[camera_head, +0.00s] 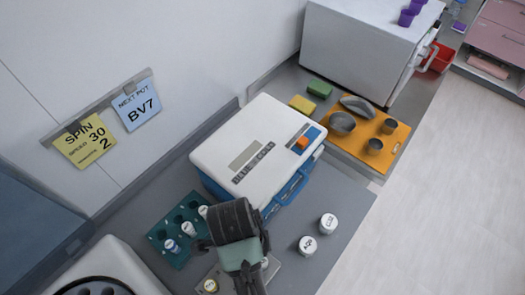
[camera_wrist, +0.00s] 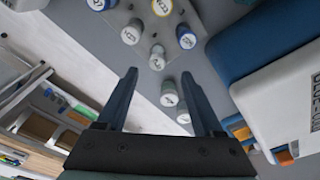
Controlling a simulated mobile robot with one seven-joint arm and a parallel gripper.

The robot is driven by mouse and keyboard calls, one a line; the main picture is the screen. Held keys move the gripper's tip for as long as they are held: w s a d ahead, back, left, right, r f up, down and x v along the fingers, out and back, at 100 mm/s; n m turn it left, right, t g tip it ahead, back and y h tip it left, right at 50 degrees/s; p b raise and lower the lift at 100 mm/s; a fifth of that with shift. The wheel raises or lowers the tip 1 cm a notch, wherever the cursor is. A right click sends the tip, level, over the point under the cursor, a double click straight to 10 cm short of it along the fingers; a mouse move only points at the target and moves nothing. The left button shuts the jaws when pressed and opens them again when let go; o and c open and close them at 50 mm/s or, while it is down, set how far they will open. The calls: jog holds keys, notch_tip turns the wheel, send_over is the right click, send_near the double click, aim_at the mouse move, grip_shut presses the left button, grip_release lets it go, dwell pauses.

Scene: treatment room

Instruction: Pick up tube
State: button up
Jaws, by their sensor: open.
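Several white-capped tubes or pots show in the wrist view. One (camera_wrist: 157,58) is between and just beyond the fingertips of my gripper (camera_wrist: 159,76), which is open and empty. Two more, a first (camera_wrist: 169,95) and a second (camera_wrist: 183,115), appear between the fingers; others, one with a blue-ringed cap (camera_wrist: 186,37), stand beyond. In the head view, a teal rack (camera_head: 160,238) holds white-capped tubes, such as one (camera_head: 188,228) left of my dark wrist. My wrist hides part of the counter, and the fingertips cannot be made out there. Which tube is meant cannot be told.
A white and blue box (camera_head: 235,145) stands behind my wrist. Two white-capped pots, one (camera_head: 308,245) and another (camera_head: 328,223), stand to the right. A round-topped device (camera_head: 115,260) is at lower left. An orange tray (camera_head: 393,143) holds metal bowls.

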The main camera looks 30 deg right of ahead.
notch_tip(320, 180, down, 3)
jog(key=shift+d+r+p, duration=0.1)
jog(key=shift+d+p, duration=0.05)
jog(key=shift+p, duration=0.15)
jog(key=f, duration=0.1)
jog(key=f+p, duration=0.1)
jog(key=f, duration=0.1)
jog(key=s+f, duration=0.1)
jog(key=shift+d+f+p, duration=0.25)
jog(key=shift+d+p, duration=0.1)
jog(key=shift+d, duration=0.05)
jog(key=shift+f, duration=0.35)
grip_shut()
